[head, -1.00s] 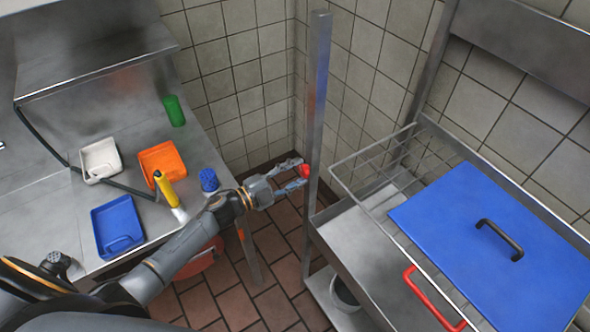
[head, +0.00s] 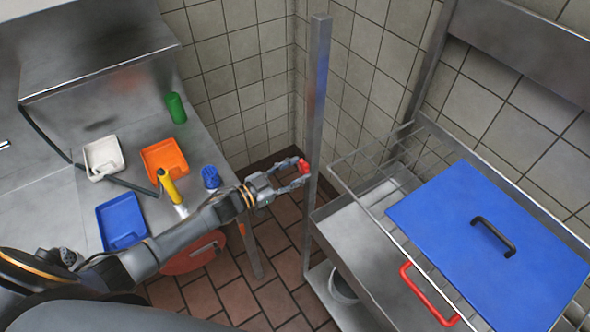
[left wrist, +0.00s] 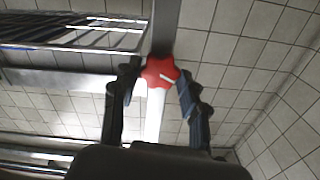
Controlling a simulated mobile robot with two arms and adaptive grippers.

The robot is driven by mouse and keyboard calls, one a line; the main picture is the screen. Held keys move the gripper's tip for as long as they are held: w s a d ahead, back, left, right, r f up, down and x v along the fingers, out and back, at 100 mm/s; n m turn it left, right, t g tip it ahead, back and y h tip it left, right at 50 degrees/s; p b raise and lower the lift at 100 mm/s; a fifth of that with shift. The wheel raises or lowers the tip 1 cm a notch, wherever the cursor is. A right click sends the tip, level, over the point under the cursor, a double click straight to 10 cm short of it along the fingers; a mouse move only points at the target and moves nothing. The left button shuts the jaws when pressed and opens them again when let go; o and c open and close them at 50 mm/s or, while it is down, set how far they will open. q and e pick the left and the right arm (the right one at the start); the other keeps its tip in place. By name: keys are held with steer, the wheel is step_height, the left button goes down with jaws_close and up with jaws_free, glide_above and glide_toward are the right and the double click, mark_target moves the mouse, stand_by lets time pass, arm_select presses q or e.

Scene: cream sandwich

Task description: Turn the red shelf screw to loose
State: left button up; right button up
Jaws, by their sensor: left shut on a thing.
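The red shelf screw (head: 304,166) is a small star-shaped knob on the side of the upright metal post (head: 317,110). In the left wrist view the red screw (left wrist: 160,71) has rounded lobes and a pale mark on its face. My left gripper (head: 301,172) reaches across from the left and is shut on the screw. In the left wrist view its two dark fingers (left wrist: 158,84) stand on either side of the knob. My right gripper is not in view.
The shelf unit right of the post holds a wire rack (head: 362,165) and a blue lid (head: 455,240) with a black handle; a red handle (head: 418,290) is in front. The left counter (head: 60,215) bears orange (head: 165,157), white (head: 104,155) and blue trays (head: 121,222).

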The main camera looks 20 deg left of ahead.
arm_select(q)
steer(key=shift+n, duration=0.6)
steer(key=shift+f+n, duration=0.1)
steer(key=shift+n, duration=0.2)
steer(key=o, duration=1.2)
steer(key=shift+c, duration=0.2)
steer(key=shift+a, duration=0.1)
steer(key=v, duration=1.2)
